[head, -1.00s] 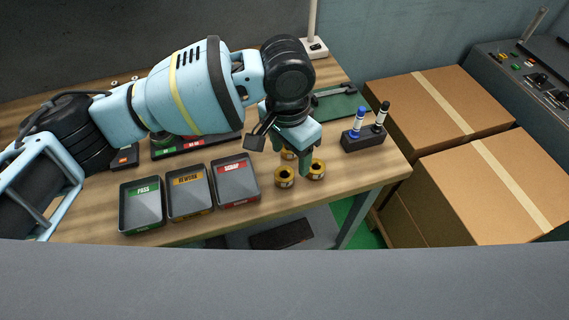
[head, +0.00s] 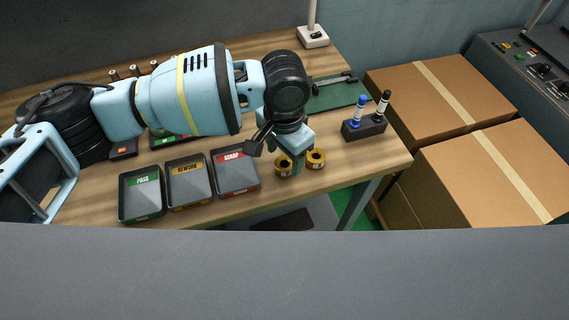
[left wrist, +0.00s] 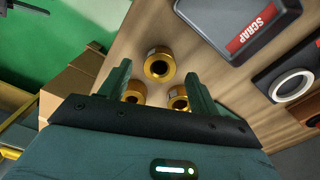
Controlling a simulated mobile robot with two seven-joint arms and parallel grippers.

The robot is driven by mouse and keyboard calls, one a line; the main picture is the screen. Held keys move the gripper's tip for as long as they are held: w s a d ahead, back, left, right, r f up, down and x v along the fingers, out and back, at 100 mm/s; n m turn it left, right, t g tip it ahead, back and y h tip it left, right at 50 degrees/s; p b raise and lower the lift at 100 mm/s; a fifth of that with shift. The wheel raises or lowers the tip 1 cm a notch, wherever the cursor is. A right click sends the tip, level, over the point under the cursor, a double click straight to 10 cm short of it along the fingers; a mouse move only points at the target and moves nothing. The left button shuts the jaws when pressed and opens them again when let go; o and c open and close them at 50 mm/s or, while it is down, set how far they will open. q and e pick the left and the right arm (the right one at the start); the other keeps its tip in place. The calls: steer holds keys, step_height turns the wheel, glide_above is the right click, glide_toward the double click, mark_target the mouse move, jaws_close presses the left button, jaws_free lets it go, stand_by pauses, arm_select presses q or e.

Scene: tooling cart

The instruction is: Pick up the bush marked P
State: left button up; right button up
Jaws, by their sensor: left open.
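Three brass ring-shaped bushes stand close together on the wooden table. In the head view one bush (head: 284,167) is left of my left gripper (head: 298,165) and another bush (head: 316,158) is right of it; the third is hidden behind the gripper. The left wrist view shows one bush (left wrist: 158,66) beyond the others, and two nearer bushes (left wrist: 134,93) and (left wrist: 178,98) beside the fingers. My left gripper is open, pointing down at the group, with nothing held. The markings are too small to read, so I cannot tell which bush is P. My right gripper is out of view.
PASS (head: 141,197), REWORK (head: 189,182) and SCRAP (head: 235,172) trays stand left of the bushes. A marker holder (head: 364,129) stands to the right, and a green mat (head: 335,95) lies behind. Cardboard boxes (head: 490,170) stand beyond the table's right edge.

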arm_select(q)
step_height(320, 180, down, 2)
steer(key=shift+f, duration=0.1)
steer(key=c, duration=1.2)
steer(key=shift+c, duration=0.2)
